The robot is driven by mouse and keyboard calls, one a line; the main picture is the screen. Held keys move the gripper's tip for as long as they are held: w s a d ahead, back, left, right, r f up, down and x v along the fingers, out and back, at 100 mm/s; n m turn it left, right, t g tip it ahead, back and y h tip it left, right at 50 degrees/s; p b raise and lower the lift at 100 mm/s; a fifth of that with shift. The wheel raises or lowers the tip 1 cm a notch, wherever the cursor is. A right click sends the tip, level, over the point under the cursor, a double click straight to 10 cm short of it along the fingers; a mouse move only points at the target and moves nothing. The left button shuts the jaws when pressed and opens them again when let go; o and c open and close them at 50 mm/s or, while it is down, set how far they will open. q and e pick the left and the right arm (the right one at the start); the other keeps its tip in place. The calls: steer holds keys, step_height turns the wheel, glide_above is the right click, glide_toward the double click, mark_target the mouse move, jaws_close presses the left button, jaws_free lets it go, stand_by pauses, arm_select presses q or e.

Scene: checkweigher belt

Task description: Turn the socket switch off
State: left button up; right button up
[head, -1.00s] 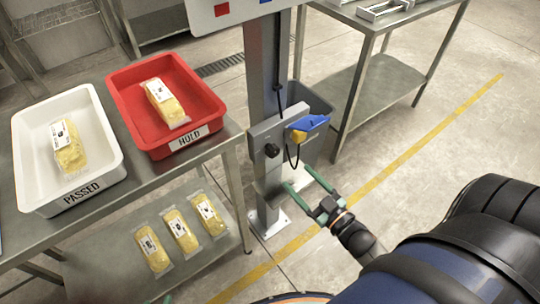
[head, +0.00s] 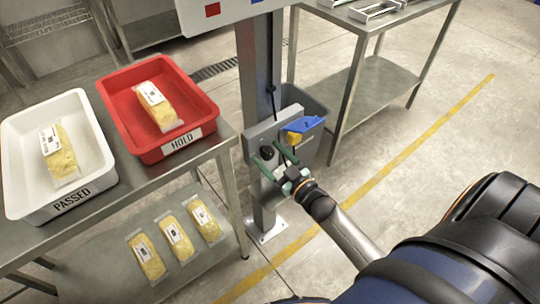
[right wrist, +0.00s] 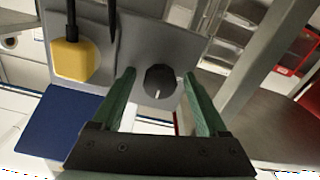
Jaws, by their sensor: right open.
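The socket switch is a round black knob (head: 266,152) on a grey box (head: 285,130) fixed to the post. In the right wrist view the knob (right wrist: 160,82) has a white mark pointing towards the bottom of the picture. My right gripper (head: 268,155) is open, its green fingers reaching towards the box. In the right wrist view its fingertips (right wrist: 159,74) lie on either side of the knob, with gaps showing; I cannot tell how deep they reach. My left gripper is out of view.
Beside the knob are a yellow plug (right wrist: 73,60) with a black cable and a blue flap (head: 304,124). A red HOLD tray (head: 190,137) and a white PASSED tray (head: 90,190) stand on the left table, each holding a yellow pack. A grey bin (head: 308,100) is behind the box.

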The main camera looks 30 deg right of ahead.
jaws_close()
stand_by(0.4)
steer(key=shift+n, duration=0.4)
steer(key=n, duration=0.7)
steer(key=n+b, duration=0.1)
steer(key=n, duration=0.4)
steer(key=shift+n, duration=0.4)
steer(key=shift+n+b, duration=0.5)
steer(key=shift+n, duration=1.6)
jaws_free()
